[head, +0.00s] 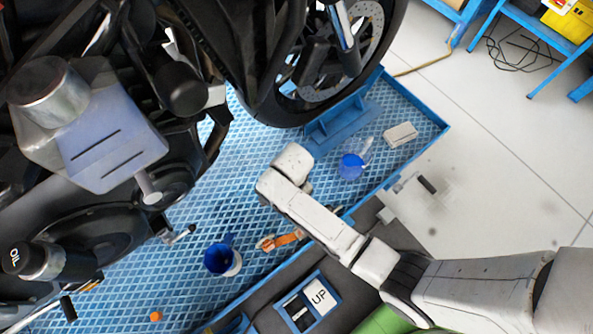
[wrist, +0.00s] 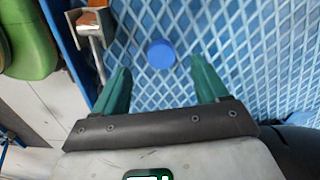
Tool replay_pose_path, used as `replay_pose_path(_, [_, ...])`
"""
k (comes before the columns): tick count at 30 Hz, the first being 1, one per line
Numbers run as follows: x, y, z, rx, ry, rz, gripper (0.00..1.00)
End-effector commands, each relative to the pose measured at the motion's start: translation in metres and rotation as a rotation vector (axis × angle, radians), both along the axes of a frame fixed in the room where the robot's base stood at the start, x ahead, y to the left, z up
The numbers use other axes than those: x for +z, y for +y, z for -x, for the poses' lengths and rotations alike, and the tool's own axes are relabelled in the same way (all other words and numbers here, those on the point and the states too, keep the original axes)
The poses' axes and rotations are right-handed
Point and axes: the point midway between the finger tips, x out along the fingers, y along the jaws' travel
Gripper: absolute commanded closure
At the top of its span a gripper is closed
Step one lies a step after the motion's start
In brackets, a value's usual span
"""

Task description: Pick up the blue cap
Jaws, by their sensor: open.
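The blue cap (wrist: 160,53) is a small round disc lying on the blue lattice surface in the wrist view, just above centre. My gripper (wrist: 160,68) is open, its two green fingers apart. The cap shows in the gap between the fingertips and slightly beyond them; nothing is held. I cannot tell how high the fingers are above it. In the head view my arm's white end hides the fingers, and I cannot make out the cap there.
A tool with an orange handle (head: 280,241) lies near the tray's edge. A blue cup (head: 218,258) and a clear container with blue contents (head: 352,165) stand on the lattice. The motorcycle wheel (head: 325,60) and frame fill the upper left. An orange cap (head: 155,315) lies lower left.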

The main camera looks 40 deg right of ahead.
Motion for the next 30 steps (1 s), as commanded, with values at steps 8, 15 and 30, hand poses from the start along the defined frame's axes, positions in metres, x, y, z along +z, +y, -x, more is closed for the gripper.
replay_pose_path(8, [-0.027, -0.005, 0.0, 0.001, 0.003, 0.001, 0.26])
replay_pose_path(15, [-0.053, -0.006, -0.001, 0.002, 0.001, 0.0, 0.26])
replay_pose_path(30, [-0.055, -0.006, -0.001, 0.002, 0.0, 0.0, 0.48])
